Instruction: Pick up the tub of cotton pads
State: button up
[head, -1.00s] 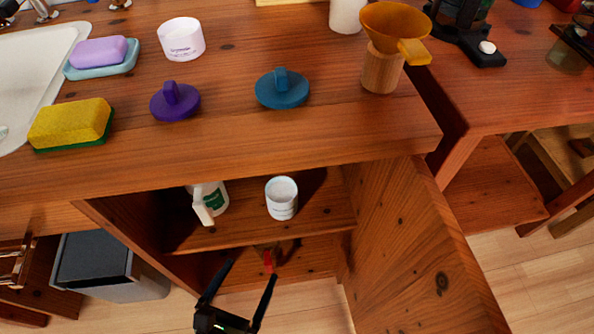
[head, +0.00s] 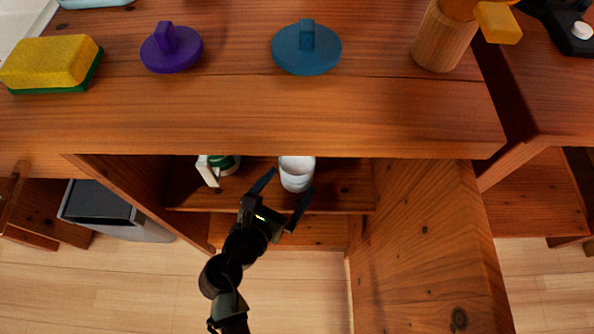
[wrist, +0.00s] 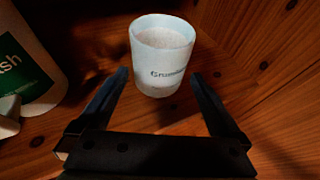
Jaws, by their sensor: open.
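A white open-topped tub (head: 296,174) stands upright on the cabinet's upper shelf (head: 345,197), under the counter. In the wrist view the tub (wrist: 162,58) has dark lettering too blurred to read, and pale contents fill it near the rim. I cannot tell for sure that these are cotton pads. My gripper (head: 289,185) is open and empty inside the front of the cabinet. In the wrist view its two fingers (wrist: 158,78) point at the tub, one towards each side, with their tips just short of or beside its near face.
A white bottle with a green label (wrist: 28,70) stands left of the tub, close to my left finger. The counter edge (head: 280,130) overhangs the shelf. An open door panel (head: 425,245) is on the right. A purple lid (head: 172,52) and blue lid (head: 306,52) lie above.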

aim_at(304, 163)
jog(key=b+x, duration=0.1)
jog(key=x, duration=0.1)
jog(key=b+x, duration=0.1)
jog(key=x, duration=0.1)
jog(key=shift+w+d+r, duration=0.1)
jog(key=shift+w+d, duration=0.1)
jog(key=shift+w, duration=0.25)
jog(key=c, duration=1.4)
jog(key=shift+c, duration=0.3)
jog(key=shift+r, duration=0.1)
